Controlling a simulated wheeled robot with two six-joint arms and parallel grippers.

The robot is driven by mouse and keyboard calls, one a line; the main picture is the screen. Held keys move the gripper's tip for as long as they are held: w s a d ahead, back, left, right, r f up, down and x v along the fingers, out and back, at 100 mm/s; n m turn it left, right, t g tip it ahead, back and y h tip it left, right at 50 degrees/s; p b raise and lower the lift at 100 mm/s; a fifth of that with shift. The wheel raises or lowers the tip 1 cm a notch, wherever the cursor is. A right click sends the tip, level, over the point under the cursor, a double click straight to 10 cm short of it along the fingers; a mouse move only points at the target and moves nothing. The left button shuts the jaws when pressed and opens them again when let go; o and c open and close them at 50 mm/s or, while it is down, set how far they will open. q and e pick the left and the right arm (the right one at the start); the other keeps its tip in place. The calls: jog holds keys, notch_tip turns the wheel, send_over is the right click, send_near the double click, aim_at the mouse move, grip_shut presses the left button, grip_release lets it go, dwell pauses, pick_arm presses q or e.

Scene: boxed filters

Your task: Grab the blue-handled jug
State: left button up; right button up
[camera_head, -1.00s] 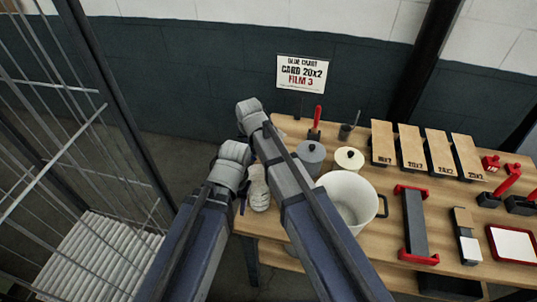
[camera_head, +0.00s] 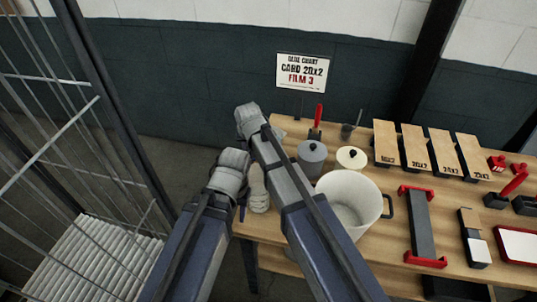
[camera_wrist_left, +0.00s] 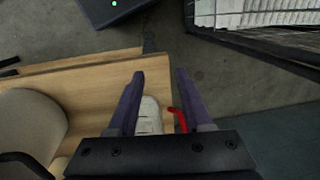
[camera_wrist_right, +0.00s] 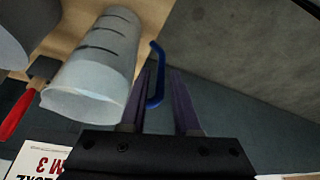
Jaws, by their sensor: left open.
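In the right wrist view a pale jug (camera_wrist_right: 98,65) with dark marks lies to the left of my right gripper (camera_wrist_right: 161,72). Its blue handle (camera_wrist_right: 156,78) overlaps the left finger and reaches into the gap between the open fingers; I cannot tell whether they touch. My left gripper (camera_wrist_left: 160,72) is open. In the left wrist view a pale object (camera_wrist_left: 150,116) and a red handle (camera_wrist_left: 179,119) show between and beyond its fingers. In the head view a pale object (camera_head: 258,188) stands beside the left gripper (camera_head: 243,206); the blue handle and right fingers are hidden there.
The wooden bench (camera_head: 385,270) holds a large white pot (camera_head: 345,185), a grey lidded pot (camera_head: 311,152), a cream lidded pot (camera_head: 351,158) and several boards and tools. A sign (camera_head: 303,72) stands at the back. A wire cage (camera_head: 60,130) is at left.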

aim_at(249, 148)
jog(key=b+x, duration=0.3)
jog(key=x, duration=0.1)
jog(key=shift+f, duration=0.2)
jog(key=shift+r, duration=0.1)
grip_shut()
dwell(1.1)
